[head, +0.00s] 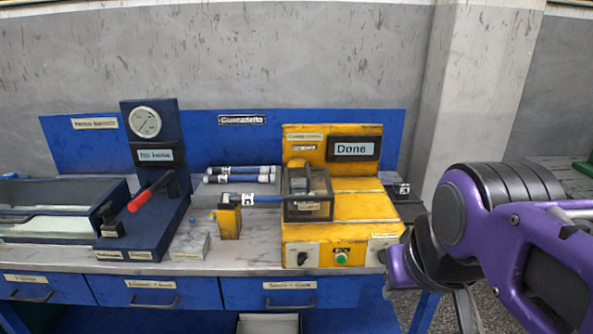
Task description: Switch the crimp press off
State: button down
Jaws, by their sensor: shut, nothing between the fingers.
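The crimp press (357,208) is the yellow machine right of the middle of the bench in the head view. Its display (356,148) reads "Done". Its front has a black rotary knob (302,258) at the left and a green button (341,257) in the middle. A small dark part (382,256) lies at the right of the front, next to my purple arm, too small to make out. A clear dark-framed guard (309,207) covers the work area, with a blue hose reaching into it. My arm is at the right; I cannot make out my gripper's fingers.
A blue stand with a gauge (145,122) and a red-handled lever (150,192) stands to the left. A dark-rimmed tray (62,204) is at the far left. Blue hoses (240,175) lie behind a small yellow block (229,221). Drawers (150,292) line the bench front.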

aim_at(303, 257)
jog(key=u, duration=0.35)
jog(key=l+u, duration=0.75)
jog(key=i+l+u, duration=0.1)
jog(key=l+u, duration=0.25)
jog(key=j+u, duration=0.15)
jog(key=u, duration=0.3)
jog(key=j+u, duration=0.15)
jog(key=i+j+u, duration=0.1)
jog(key=j, duration=0.25)
jog(key=k+l+z, duration=0.1)
jog(key=l+z, duration=0.3)
jog(key=l, duration=0.45)
